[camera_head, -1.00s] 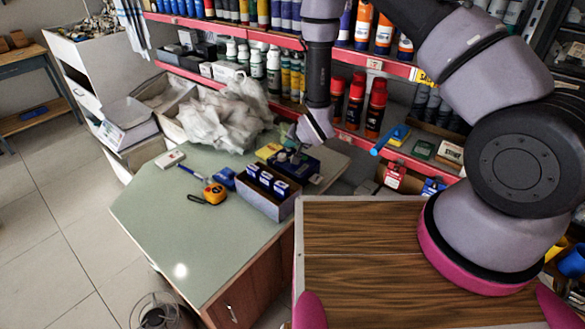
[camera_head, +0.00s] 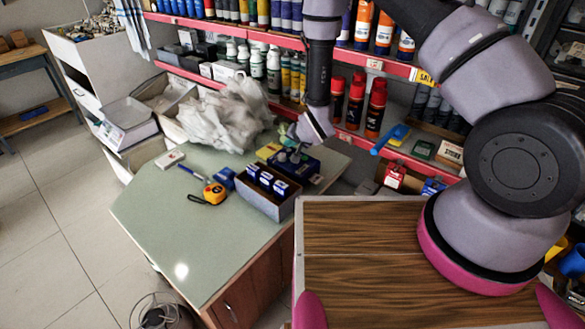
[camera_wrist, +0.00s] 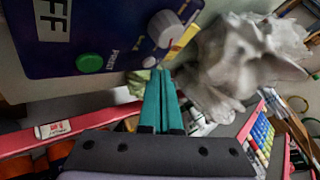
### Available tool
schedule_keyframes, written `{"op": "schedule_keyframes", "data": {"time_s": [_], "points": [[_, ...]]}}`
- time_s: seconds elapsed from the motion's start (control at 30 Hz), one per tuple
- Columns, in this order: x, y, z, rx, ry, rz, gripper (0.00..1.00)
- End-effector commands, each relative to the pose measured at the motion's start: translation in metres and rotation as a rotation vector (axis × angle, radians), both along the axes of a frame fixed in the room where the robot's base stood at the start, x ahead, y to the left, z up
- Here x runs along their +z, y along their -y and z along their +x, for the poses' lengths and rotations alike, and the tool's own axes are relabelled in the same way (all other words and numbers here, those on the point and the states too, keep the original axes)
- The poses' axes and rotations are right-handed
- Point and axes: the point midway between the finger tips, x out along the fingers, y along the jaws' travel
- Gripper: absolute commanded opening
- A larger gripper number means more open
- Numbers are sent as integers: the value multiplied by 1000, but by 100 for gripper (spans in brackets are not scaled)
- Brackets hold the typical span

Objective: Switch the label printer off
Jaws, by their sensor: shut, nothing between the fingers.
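The label printer, a dark blue box (camera_head: 305,166), stands on the green counter (camera_head: 160,222) below my wrist. In the wrist view its dark blue panel (camera_wrist: 110,30) fills the upper left. It carries a green button (camera_wrist: 89,63), a large pale knob (camera_wrist: 165,28), small pale round parts near the knob, and a white label with the letters "FF", cut by the frame edge. My gripper (camera_wrist: 162,72) shows two teal fingers pressed together, empty, with tips just beside the panel's lower edge near the knob. I cannot tell whether they touch it. In the head view the fingers are hard to make out.
A box of dark blue packs (camera_head: 268,193) sits in front of the printer. A yellow tape measure (camera_head: 213,193) lies to its left. A crumpled white bag (camera_head: 228,115) is behind left. Stocked shelves with a red edge (camera_head: 395,155) stand behind. The counter's front is clear.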

Motion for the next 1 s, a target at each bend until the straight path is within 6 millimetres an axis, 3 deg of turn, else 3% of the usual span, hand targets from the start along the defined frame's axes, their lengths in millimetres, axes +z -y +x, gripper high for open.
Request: {"op": "schedule_keyframes", "data": {"time_s": [0.43,1.0], "points": [[9,0,0,0,1,1,0],[62,0,0,-1,1,0,0]]}}
